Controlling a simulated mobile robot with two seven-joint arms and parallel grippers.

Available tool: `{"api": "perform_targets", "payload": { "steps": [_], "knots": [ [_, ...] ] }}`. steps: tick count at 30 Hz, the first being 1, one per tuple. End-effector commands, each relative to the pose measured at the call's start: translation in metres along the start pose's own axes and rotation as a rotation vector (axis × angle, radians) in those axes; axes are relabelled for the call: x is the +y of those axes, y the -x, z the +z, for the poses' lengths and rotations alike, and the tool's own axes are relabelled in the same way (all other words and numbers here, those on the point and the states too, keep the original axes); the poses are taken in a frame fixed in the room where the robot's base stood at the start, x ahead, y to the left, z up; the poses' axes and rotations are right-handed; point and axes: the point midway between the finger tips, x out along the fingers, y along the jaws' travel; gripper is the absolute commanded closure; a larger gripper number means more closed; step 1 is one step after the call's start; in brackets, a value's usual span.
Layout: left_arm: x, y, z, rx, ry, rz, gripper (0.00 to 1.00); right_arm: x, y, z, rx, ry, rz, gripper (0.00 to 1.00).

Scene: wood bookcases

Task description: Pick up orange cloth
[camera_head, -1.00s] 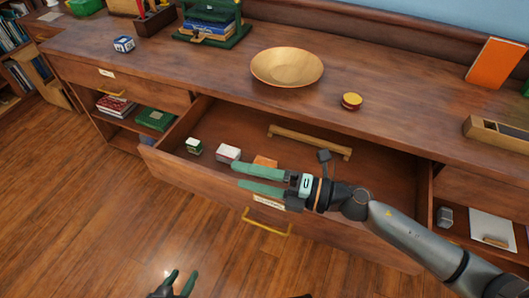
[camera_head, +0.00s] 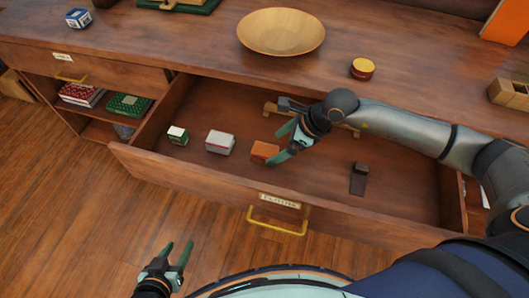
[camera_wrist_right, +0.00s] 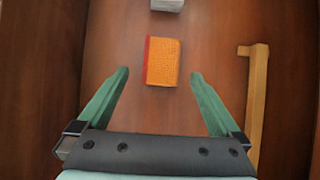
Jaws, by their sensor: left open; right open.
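The orange cloth (camera_head: 262,150) lies on the floor of the open drawer as a small folded block. In the right wrist view the orange cloth (camera_wrist_right: 163,62) has a red strip along its left edge. My right gripper (camera_head: 279,146) is open at the right side of the cloth in the head view. In the right wrist view its fingertips (camera_wrist_right: 160,73) stand apart, with the cloth between and just beyond them, and no grip on it. My left gripper (camera_head: 179,246) is open and empty, outside the drawer, over the wood floor.
In the drawer (camera_head: 190,172) are a white-and-red box (camera_head: 220,142), a small green-and-white box (camera_head: 177,135), a dark block (camera_head: 358,178) and a wooden bar (camera_wrist_right: 258,100) right of the gripper. A wooden bowl (camera_head: 281,32) and a yellow-lidded tin (camera_head: 362,68) stand on the counter above.

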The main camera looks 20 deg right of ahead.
Motion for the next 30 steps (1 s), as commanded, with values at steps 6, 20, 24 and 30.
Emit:
{"api": "perform_targets", "payload": {
  "steps": [6,20,24,30],
  "knots": [
    [-0.002,-0.002,0.001,0.004,-0.001,-0.003,0.50,-0.001,-0.021,0.004,-0.001,0.000,0.001,0.00],
    [-0.004,-0.002,0.001,0.008,-0.002,-0.006,0.50,-0.003,-0.056,0.008,-0.001,-0.001,0.000,0.00],
    [-0.004,-0.002,0.002,0.007,-0.002,-0.007,0.50,-0.003,-0.056,0.008,-0.001,-0.001,0.000,0.08],
    [-0.004,-0.003,0.002,0.006,-0.002,-0.007,0.50,-0.003,-0.056,0.008,-0.001,-0.001,0.000,0.30]
  ]
}}
